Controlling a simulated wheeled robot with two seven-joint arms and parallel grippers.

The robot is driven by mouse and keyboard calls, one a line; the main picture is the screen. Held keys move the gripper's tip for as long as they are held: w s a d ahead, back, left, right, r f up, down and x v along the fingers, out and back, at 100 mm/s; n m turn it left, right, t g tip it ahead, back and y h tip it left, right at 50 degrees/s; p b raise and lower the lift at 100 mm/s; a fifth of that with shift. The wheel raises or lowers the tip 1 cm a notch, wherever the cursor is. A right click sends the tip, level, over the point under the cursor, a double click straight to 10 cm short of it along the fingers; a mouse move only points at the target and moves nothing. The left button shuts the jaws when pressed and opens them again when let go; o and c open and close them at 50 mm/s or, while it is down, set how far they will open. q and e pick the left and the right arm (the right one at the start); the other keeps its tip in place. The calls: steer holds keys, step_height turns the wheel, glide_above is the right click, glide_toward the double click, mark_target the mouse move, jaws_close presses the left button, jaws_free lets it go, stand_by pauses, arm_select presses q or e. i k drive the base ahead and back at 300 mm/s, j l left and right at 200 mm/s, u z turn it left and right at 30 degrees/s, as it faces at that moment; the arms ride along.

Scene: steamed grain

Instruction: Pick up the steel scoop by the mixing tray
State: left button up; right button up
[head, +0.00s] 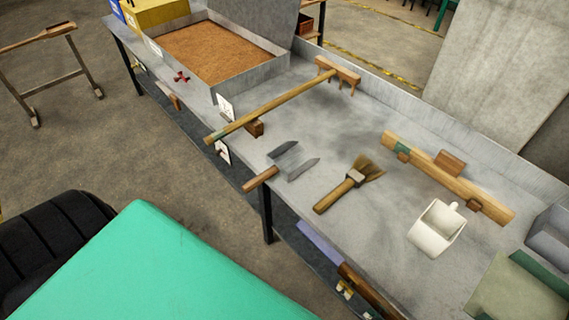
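The steel scoop (287,150) lies on the grey metal table, with raised grey sides and a short wooden handle pointing to the front left, near the table's front edge. The mixing tray (257,77) is a grey metal tray filled with brown grain, further back to the left. A wooden rake lies between the scoop and the tray. Neither of my grippers is in view.
The rake (270,107) has its handle end at the front edge. A brush (345,187) lies right of the scoop, with a white scoop-like container (436,229) and a long wooden piece (450,179) further right.

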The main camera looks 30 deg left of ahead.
mark_target(289, 160)
steer(key=u, duration=1.55)
steer(key=z, duration=1.8)
steer(key=k+u, duration=0.15)
steer(key=u, duration=1.05)
steer(key=i+j+z, duration=0.25)
steer(key=i+j, duration=0.45)
steer(key=i, duration=0.1)
